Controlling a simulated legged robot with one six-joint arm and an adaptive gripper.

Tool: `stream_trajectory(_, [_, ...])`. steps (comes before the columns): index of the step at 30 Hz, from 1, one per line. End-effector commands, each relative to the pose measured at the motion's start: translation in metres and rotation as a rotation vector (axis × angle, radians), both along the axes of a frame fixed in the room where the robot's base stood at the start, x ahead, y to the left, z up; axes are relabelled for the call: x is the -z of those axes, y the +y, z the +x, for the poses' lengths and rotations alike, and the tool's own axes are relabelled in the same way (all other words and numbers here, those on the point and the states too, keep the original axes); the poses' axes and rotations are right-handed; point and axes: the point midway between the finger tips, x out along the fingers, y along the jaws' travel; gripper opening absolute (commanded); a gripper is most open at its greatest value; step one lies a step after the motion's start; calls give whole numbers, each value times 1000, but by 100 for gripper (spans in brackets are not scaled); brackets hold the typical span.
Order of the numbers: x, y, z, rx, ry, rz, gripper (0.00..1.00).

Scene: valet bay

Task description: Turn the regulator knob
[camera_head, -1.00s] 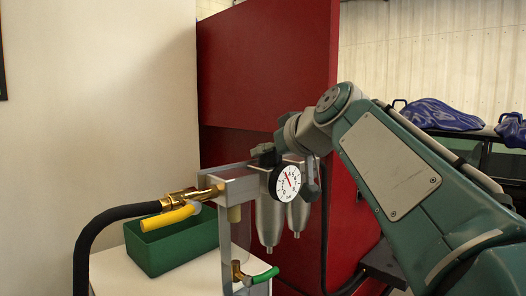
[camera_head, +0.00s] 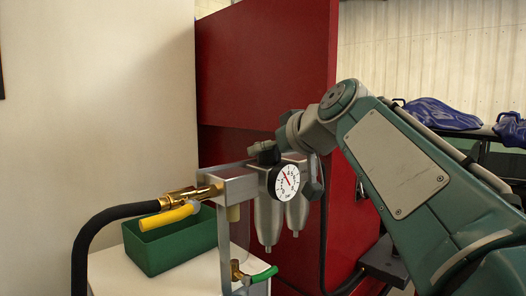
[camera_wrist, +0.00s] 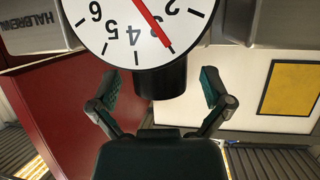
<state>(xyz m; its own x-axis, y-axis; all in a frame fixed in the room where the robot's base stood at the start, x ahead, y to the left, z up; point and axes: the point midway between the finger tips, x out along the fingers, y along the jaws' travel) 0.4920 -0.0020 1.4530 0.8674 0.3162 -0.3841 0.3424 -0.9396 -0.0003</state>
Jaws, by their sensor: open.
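The regulator knob (camera_wrist: 163,82) is a short dark cylinder against the round white gauge (camera_wrist: 143,22) in the wrist view. The gauge appears upside down there, its red needle near the 3. My gripper (camera_wrist: 158,86) is open, with one green-padded finger on each side of the knob and visible gaps to both. I cannot tell how deep the knob sits between the fingers.
Two metal bowls (camera_head: 268,222) hang below the regulator. A green bin (camera_head: 170,250) stands on the white surface. A red panel (camera_head: 265,75) rises behind.

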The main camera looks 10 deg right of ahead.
Motion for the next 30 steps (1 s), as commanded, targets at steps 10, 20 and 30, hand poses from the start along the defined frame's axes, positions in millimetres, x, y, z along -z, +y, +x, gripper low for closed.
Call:
stream_trajectory(10, [-27, -23, -62, 6, -2, -2, 99])
stream_trajectory(20, [-41, -34, -95, 1, 2, -1, 99])
stream_trajectory(30, [-40, -34, -96, 1, 5, 0, 99])
